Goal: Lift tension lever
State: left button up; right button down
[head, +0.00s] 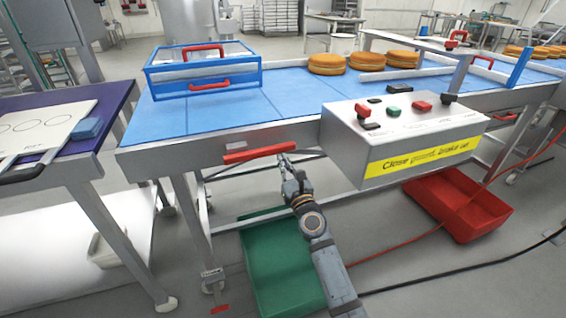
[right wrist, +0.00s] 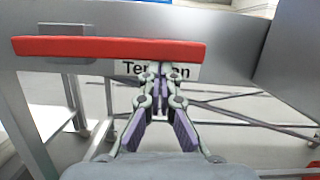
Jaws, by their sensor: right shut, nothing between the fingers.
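The tension lever is a red bar (head: 262,154) on the front side of the blue conveyor's frame, lying nearly level. In the right wrist view the red lever (right wrist: 90,48) runs across the upper left, with a white label reading partly "Ten...on" (right wrist: 190,71) behind and below it. My right gripper (head: 284,158) is at the lever's right end; in the wrist view its fingertips (right wrist: 158,68) are together just under the bar, covering the label's middle. It is shut and empty. I cannot tell whether the fingertips touch the bar. My left gripper is not in view.
A white control box (head: 405,125) with buttons and a yellow sign juts out right of the lever. A blue-framed guard (head: 204,70) and round cakes (head: 328,64) are on the belt. A green bin (head: 275,262) and red bin (head: 462,205) lie on the floor below.

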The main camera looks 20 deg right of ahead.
aim_at(284, 148)
notch_tip(284, 148, up, 5)
jog(key=n+p, duration=0.2)
jog(key=n+y+p, duration=0.1)
jog(key=n+p, duration=0.1)
jog(key=shift+d+n+y, duration=0.1)
jog(key=shift+n+y, duration=0.2)
pick_arm(q)
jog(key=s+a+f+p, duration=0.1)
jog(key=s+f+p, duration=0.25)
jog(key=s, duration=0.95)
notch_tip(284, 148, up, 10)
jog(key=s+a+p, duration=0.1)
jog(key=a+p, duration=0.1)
jog(key=p, duration=0.7)
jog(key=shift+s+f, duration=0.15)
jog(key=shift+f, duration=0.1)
pick_arm(e)
jog(key=a+r+n+g+y, duration=0.2)
jog(key=a+r+n, duration=0.5)
jog(key=n, duration=0.7)
jog(key=shift+a+r+g, duration=0.35)
jog(key=shift+r+g, duration=0.25)
jog(key=shift+r, duration=0.55)
jog(key=shift+s+f, duration=0.1)
